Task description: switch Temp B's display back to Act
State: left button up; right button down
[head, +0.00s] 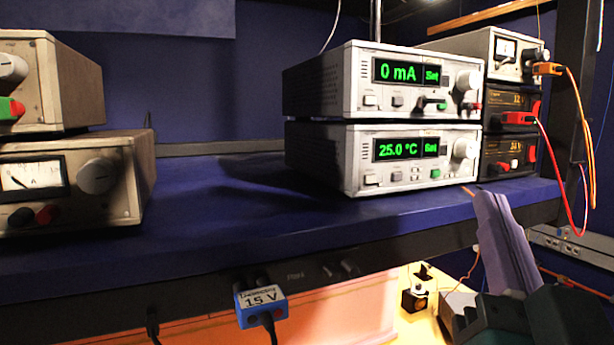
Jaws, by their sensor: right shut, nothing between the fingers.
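Two white control units are stacked on the blue shelf. The lower unit (350,172) has a green display (405,148) reading "25.0 °C" and "Set". It is the only display showing a temperature; I cannot read a "Temp B" label. Small buttons (371,179), a green button (435,174) and a round knob (464,148) are on its front. My right gripper (484,198) is shut and empty, reaching up from the lower right. Its tip appears just below and right of the lower unit, apart from the buttons. My left gripper is not in view.
The upper unit (350,104) reads "0 mA" and "Set". Power supplies (510,118) with red and orange cables (575,130) stand to the right. Older meter units (75,205) stand at left. The blue shelf (230,215) is clear between; a 15 V adapter (262,302) hangs at its front edge.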

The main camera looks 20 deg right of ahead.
aim_at(415, 209)
dwell(0.3)
jog(key=w+b, duration=0.1)
jog(key=w, duration=0.1)
jog(key=w+b, duration=0.1)
jog(key=w, duration=0.4)
jog(key=shift+w+a+f+b, duration=0.1)
jog(key=shift+w+a+b, duration=0.2)
jog(key=shift+b, duration=0.1)
jog(key=shift+w, duration=0.6)
dwell(0.9)
jog(key=shift+w, duration=0.15)
jog(key=shift+w, duration=0.25)
jog(key=shift+f, duration=0.1)
dwell(0.5)
